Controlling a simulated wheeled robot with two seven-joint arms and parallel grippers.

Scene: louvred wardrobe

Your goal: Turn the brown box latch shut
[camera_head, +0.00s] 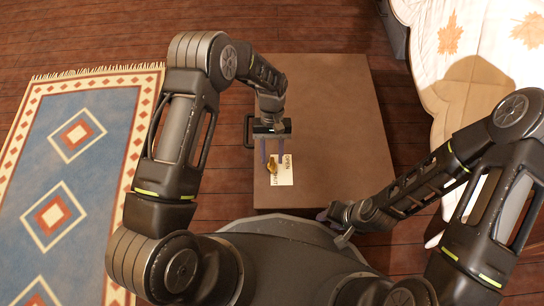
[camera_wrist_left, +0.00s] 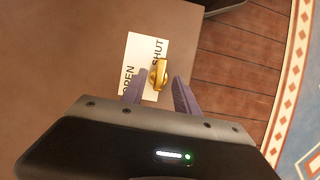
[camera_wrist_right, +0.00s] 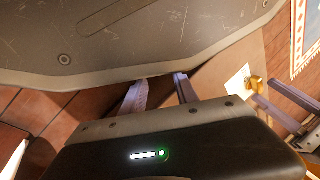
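The brown box (camera_head: 340,120) stands in the middle of the head view. Its top carries a white label (camera_head: 284,172) reading OPEN and SHUT. The small gold latch (camera_head: 271,164) sits at the label's edge; it also shows in the left wrist view (camera_wrist_left: 157,74) and the right wrist view (camera_wrist_right: 256,84). My left gripper (camera_head: 272,160) is over the latch, fingers apart. In the left wrist view its fingers (camera_wrist_left: 158,84) lie on either side of the latch, with gaps visible; contact is not clear. My right gripper (camera_wrist_right: 160,84) is open and empty, low beside my body.
A patterned blue rug (camera_head: 75,150) lies left, and a bed with a leaf-patterned cover (camera_head: 490,50) is at the right. The far part of the box top is clear.

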